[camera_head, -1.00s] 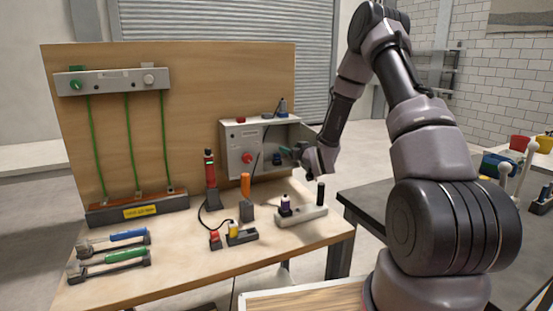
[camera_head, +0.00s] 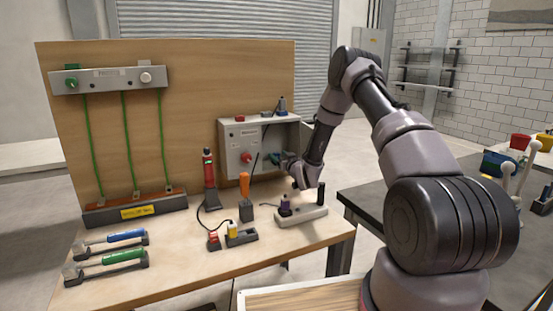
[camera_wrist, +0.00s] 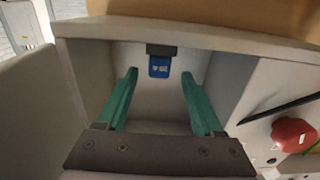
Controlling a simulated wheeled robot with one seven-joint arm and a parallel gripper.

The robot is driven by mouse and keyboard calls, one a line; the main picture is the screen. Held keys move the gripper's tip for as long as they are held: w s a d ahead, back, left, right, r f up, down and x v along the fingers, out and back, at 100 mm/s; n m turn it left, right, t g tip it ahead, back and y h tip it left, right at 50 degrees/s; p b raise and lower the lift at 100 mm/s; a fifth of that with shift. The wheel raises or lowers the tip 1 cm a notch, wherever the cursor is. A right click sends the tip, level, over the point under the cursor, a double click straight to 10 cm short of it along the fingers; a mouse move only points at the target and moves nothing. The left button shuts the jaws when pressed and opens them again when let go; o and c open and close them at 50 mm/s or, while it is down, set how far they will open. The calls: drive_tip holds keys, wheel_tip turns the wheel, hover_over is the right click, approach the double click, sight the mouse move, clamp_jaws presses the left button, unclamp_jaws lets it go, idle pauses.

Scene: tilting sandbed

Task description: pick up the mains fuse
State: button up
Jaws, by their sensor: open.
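A blue block with white marks, which looks like the mains fuse (camera_wrist: 160,67), sits under a dark holder (camera_wrist: 161,49) at the back of a grey box's open compartment in the wrist view. My gripper (camera_wrist: 159,77) is open, its two green fingers reaching into the compartment, one on each side of the blue block in the picture. No contact shows, and the gap in depth is hard to judge. In the head view, my gripper (camera_head: 279,157) is at the right part of the grey box (camera_head: 230,150); the fuse cannot be made out there.
A red knob (camera_wrist: 294,134) is on the box front, right of the fingers. The compartment's side walls are close. On the workbench (camera_head: 200,270) stand a red-and-black tool (camera_head: 208,168), an orange-handled tool (camera_head: 244,184) and a pale block (camera_head: 303,216) with a purple-topped piece.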

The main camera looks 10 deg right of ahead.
sight(278, 154)
drive_tip(key=shift+x, duration=1.6)
clamp_jaws()
drive_tip(key=shift+r, duration=0.55)
wheel_tip(278, 154, up, 2)
drive_tip(key=shift+d+r, duration=0.1)
drive_tip(key=shift+r, duration=0.1)
drive_tip(key=r+v, duration=0.1)
drive_tip(key=v, duration=1.7)
drive_tip(key=shift+r, duration=0.35)
